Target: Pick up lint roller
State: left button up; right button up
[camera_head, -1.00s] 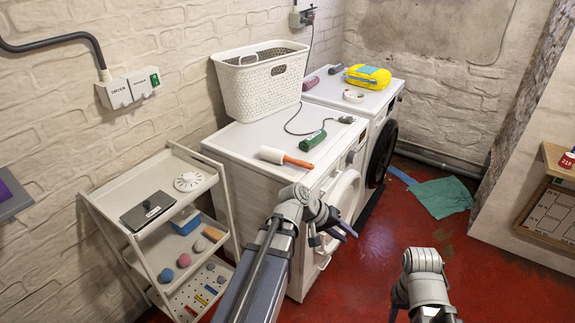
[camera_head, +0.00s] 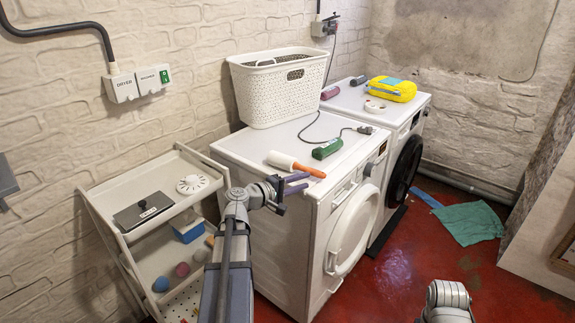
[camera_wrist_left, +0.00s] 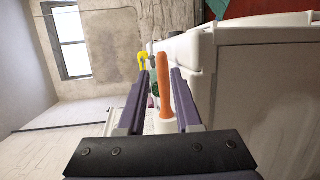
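The lint roller (camera_head: 298,165), a white roller with an orange handle, lies on top of the near white washing machine (camera_head: 235,152), close to its front-left edge. My left gripper (camera_head: 302,183) is just in front of and below the roller in the head view, its purple fingers pointing right. In the left wrist view the gripper (camera_wrist_left: 155,85) is open, and the orange handle (camera_wrist_left: 165,85) shows in the gap between the fingers; I cannot tell whether it is physically between them. A part of my right arm shows at lower right; its gripper is out of view.
A green corded device (camera_head: 327,149) lies behind the roller. A white basket (camera_head: 280,95) stands at the back of the machines. The second machine holds a yellow pack (camera_head: 392,88) and a white tape roll (camera_head: 374,106). A shelf cart (camera_head: 225,180) stands left.

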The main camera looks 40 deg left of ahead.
aim_at(320, 176)
pick_arm(q)
jog(key=shift+f+b+x, duration=0.2)
jog(key=shift+b+x, duration=0.35)
jog(key=shift+x, duration=2.55)
jog(key=shift+a, duration=0.15)
jog(key=shift+c, duration=0.2)
grip_shut()
